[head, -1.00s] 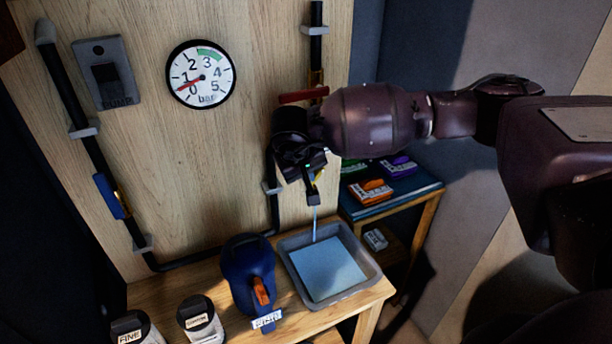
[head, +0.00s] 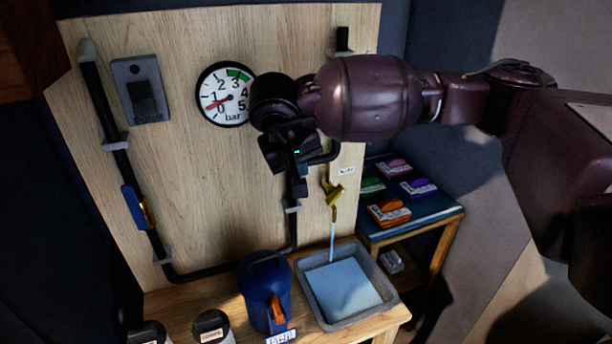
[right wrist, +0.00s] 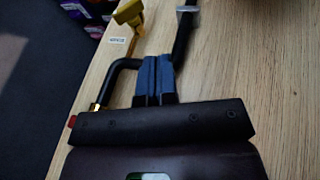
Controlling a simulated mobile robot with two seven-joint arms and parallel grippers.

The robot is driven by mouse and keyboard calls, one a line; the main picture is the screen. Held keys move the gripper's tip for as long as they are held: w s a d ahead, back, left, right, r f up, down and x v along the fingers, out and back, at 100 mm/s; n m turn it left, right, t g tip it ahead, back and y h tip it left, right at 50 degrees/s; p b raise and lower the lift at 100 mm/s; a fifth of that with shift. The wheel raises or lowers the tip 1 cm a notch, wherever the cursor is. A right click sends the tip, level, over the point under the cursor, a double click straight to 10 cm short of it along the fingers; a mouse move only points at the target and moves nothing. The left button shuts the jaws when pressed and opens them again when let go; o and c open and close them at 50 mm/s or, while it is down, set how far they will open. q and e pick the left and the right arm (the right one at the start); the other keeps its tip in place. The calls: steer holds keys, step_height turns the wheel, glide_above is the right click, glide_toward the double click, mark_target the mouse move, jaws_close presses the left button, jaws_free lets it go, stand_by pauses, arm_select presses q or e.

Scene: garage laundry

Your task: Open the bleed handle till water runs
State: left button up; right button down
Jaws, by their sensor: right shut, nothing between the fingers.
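The yellow bleed handle (head: 334,191) sits on the lower right of the wooden board, tilted. A thin stream of water (head: 332,238) runs from below it into a grey tray (head: 372,316) with pale blue water. The handle also shows at the top left of the right wrist view (right wrist: 127,12). My right gripper (head: 300,188) is to the left of the handle, apart from it, near the black pipe. Its blue fingers (right wrist: 154,68) are together with nothing between them. My left gripper is not in view.
A round gauge (head: 226,95) has its red needle near the low end. A dark blue can (head: 262,283) stands left of the tray. A black pipe (head: 225,277) crosses the board's lower part. A blue side table (head: 440,212) holds several coloured packs at right.

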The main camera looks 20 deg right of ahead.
step_height(320, 180, up, 4)
steer(key=d+r+p, duration=0.1)
steer(key=p, duration=0.4)
glide_toward(329, 202)
steer(key=a+x, duration=0.1)
steer(key=x, duration=0.4)
steer(key=shift+w+d+f, duration=0.2)
steer(key=shift+d+f, duration=0.35)
steer(key=shift+d, duration=0.2)
steer(key=shift+d+f, duration=0.1)
steer(key=shift+f, duration=0.05)
steer(key=shift+f, duration=0.1)
